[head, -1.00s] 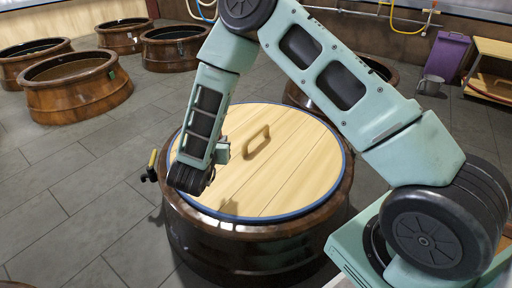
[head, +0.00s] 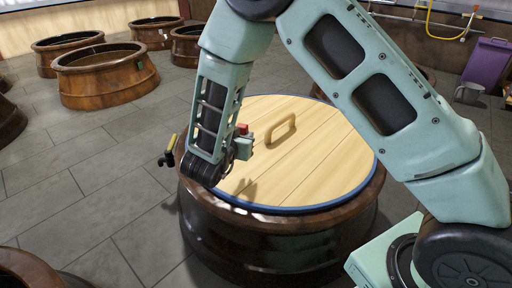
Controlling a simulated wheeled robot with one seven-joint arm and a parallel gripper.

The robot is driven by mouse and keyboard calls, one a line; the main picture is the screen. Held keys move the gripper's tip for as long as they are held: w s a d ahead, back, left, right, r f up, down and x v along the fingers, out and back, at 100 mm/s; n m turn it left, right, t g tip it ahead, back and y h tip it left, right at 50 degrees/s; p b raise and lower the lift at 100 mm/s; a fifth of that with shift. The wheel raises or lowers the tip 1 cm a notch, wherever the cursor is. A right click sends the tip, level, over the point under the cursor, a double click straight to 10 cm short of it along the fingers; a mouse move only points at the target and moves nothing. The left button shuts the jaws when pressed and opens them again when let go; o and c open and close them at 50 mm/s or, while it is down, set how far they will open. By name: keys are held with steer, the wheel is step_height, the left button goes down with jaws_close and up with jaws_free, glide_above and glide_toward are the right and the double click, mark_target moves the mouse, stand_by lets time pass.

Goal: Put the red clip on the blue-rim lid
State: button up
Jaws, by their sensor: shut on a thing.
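The blue-rim lid (head: 325,163) is a round pale wooden disc with a blue edge and a wooden handle (head: 281,129). It lies on a dark brown jar (head: 290,245) in the middle of the head view. My gripper (head: 246,146) hangs over the lid's left part, left of the handle, and is mostly hidden by my arm's wrist. A small red piece, the red clip (head: 242,129), shows at the gripper, so the gripper is shut on it. Whether the clip touches the lid cannot be told.
A tap with a yellow handle (head: 170,151) sticks out at the jar's left side. Several open brown jars stand at the back left, one (head: 105,80) nearest. A purple bin (head: 487,66) and a grey bucket (head: 468,93) stand at the back right. Tiled floor at left is clear.

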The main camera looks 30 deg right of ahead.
step_height(320, 180, down, 8)
steer(key=b, duration=0.4)
steer(key=shift+r, duration=0.1)
steer(key=o, duration=1)
